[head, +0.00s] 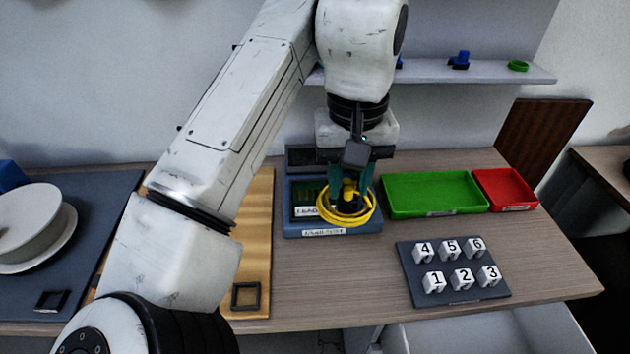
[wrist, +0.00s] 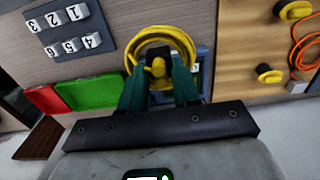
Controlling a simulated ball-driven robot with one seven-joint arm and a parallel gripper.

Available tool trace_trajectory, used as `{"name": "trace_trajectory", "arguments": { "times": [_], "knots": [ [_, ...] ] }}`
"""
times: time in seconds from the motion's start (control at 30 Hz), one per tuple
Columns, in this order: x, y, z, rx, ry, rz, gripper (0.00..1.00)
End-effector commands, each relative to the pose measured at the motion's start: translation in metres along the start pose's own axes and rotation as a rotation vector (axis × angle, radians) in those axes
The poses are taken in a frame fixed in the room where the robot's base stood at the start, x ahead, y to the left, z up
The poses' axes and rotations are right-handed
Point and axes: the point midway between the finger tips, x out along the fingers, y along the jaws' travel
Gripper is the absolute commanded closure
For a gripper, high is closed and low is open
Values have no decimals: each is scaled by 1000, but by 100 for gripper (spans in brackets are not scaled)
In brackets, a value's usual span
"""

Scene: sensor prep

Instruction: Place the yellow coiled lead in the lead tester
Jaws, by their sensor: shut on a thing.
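The yellow coiled lead (head: 326,213) is a round coil with a yellow knob-like part at its middle. It also shows in the wrist view (wrist: 190,45). My gripper (head: 349,188) points down and is shut on the yellow part at the coil's middle, with its two green fingers either side; they also show in the wrist view (wrist: 158,72). The lead tester (head: 372,226) is a blue box with a dark panel and white labels. The coil is over its right part and hides much of its top. I cannot tell whether the coil touches it.
A green tray (head: 430,192) and a red tray (head: 506,188) stand right of the tester. A dark board (head: 455,287) with numbered white blocks lies in front. A wooden board (head: 258,210) lies left; the wrist view shows an orange cable (wrist: 305,45) and yellow pieces there.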

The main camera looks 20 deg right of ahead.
Motion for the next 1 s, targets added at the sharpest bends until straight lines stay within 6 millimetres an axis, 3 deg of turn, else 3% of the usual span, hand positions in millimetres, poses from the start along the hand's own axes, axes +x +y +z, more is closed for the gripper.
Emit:
{"name": "trace_trajectory", "arguments": {
  "times": [0.17, 0.47, 0.63, 1.0],
  "knots": [
    [10, -4, -20, -3, -2, 3, 100],
    [41, -20, -85, -2, -3, 4, 100],
    [73, -26, -110, 0, -2, 5, 100],
    [98, -34, -133, -1, -1, 1, 100]
  ]
}}
